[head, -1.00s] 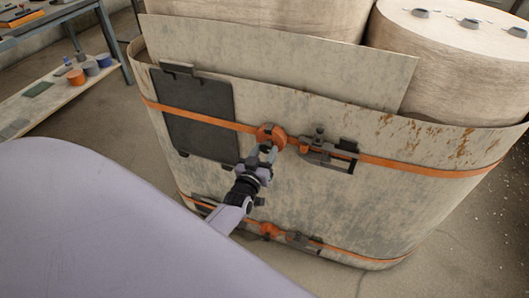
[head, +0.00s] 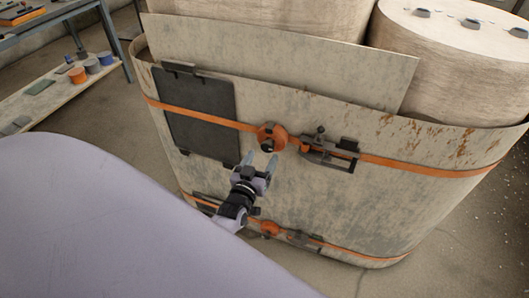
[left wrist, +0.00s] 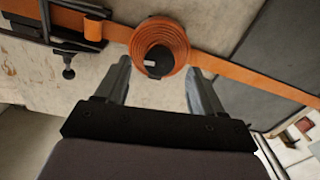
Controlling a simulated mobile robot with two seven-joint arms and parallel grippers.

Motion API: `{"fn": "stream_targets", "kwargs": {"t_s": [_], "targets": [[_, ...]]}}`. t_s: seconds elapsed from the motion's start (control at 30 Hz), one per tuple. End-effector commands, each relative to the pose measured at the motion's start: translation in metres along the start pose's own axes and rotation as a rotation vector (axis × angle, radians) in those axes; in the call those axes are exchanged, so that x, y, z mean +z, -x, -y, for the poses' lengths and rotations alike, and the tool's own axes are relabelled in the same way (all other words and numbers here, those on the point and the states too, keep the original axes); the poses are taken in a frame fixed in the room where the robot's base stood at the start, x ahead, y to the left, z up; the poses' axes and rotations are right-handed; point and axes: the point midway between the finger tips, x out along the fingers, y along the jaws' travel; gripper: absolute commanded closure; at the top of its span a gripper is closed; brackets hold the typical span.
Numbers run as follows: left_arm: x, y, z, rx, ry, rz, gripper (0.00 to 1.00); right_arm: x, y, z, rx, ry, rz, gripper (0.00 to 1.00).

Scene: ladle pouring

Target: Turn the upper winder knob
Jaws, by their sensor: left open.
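The upper winder (head: 271,133) is an orange strap coil with a dark knob (head: 267,143) at its centre, on the front of a large stained pale wrap. The knob (left wrist: 158,60) also shows in the left wrist view, dark with a small light mark, in the middle of the coil (left wrist: 160,32). My left gripper (head: 259,160) is open and empty, just below and in front of the winder, apart from the knob. In the left wrist view its fingers lie either side of the knob's line. My right gripper is not in view.
A metal buckle (head: 328,149) sits on the orange strap right of the winder, and a dark panel (head: 197,115) hangs to its left. A lower winder (head: 270,228) is on the lower strap. A low shelf (head: 75,95) stands at the left.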

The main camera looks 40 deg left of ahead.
Motion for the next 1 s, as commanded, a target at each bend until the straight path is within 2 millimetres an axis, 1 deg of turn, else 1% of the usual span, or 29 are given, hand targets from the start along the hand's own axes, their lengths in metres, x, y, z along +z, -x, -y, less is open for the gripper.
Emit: {"fn": "stream_targets", "kwargs": {"t_s": [0.03, 0.1, 0.2, 0.3, 0.43, 0.9, 1.0], "targets": [[0.0, 0.008, 0.0, 0.0, -0.001, 0.002, 0.32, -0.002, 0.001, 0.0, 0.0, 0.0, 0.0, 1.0], [0.0, 0.017, 0.0, 0.0, -0.001, 0.001, 0.32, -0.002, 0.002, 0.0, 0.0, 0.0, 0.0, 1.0], [0.0, 0.026, 0.0, 0.0, 0.0, 0.001, 0.32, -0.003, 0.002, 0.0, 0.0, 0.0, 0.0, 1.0], [-0.001, 0.032, 0.0, 0.0, 0.0, -0.001, 0.32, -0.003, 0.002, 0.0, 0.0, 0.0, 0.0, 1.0], [0.0, 0.035, 0.0, 0.0, 0.0, 0.0, 0.32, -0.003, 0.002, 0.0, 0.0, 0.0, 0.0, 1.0], [0.0, 0.034, 0.0, 0.001, -0.001, 0.0, 0.32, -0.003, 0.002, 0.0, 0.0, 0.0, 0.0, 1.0], [0.002, 0.039, -0.002, 0.014, -0.013, 0.02, 0.32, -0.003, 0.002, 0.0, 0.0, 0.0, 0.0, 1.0]]}}
